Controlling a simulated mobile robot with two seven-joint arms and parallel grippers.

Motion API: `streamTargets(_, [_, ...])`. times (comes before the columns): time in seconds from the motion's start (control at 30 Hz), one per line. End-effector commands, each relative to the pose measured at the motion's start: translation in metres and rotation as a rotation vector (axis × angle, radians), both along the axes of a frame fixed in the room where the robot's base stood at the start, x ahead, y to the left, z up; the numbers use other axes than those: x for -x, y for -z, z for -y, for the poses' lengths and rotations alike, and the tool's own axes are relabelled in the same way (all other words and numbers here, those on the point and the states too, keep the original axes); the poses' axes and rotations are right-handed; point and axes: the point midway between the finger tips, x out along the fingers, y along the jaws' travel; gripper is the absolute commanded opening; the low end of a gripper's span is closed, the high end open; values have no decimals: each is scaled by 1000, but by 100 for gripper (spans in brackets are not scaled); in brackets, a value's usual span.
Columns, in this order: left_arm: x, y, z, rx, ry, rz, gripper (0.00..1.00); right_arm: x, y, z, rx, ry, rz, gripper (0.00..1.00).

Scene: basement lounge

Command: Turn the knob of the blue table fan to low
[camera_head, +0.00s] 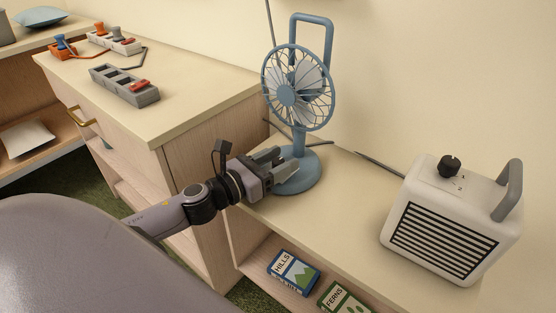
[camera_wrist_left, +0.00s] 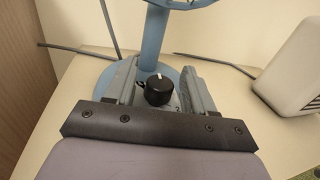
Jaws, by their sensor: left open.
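The blue table fan (camera_head: 298,90) stands upright on the lower shelf top against the wall, with a round base and a carrying handle. In the left wrist view its blue post (camera_wrist_left: 154,42) rises behind a black knob (camera_wrist_left: 158,90) with a white mark, on the base. A digit 2 shows beside the knob. My left gripper (camera_head: 280,165) is open at the front of the fan base; in the wrist view its fingers (camera_wrist_left: 158,88) stand on either side of the knob. In the head view the gripper hides the knob. My right gripper is not in view.
A white heater (camera_head: 450,220) with a black knob stands to the right on the same shelf top (camera_head: 350,200). A higher cabinet (camera_head: 180,85) at the left bears power strips (camera_head: 125,86). Boxes (camera_head: 293,272) lie on the shelf below. Cords run behind the fan.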

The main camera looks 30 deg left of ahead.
Motion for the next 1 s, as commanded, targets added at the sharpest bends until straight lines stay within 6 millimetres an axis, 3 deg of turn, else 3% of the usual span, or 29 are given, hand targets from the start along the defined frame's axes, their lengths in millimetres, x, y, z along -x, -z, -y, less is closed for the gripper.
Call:
streamTargets(0.1, [0,0,0,1,0,0,54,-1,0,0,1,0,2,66])
streamTargets(0.17, [0,0,0,1,0,0,38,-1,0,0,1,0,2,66])
streamTargets(0.27, [0,0,0,1,0,0,5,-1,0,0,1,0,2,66])
streamTargets(0.67, [0,2,-1,-2,63,0,5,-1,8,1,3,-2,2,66])
streamTargets(0.93, [-1,5,-1,-6,245,2,5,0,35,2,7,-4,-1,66])
streamTargets(1.0, [-1,6,-2,-5,301,2,5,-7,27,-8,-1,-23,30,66])
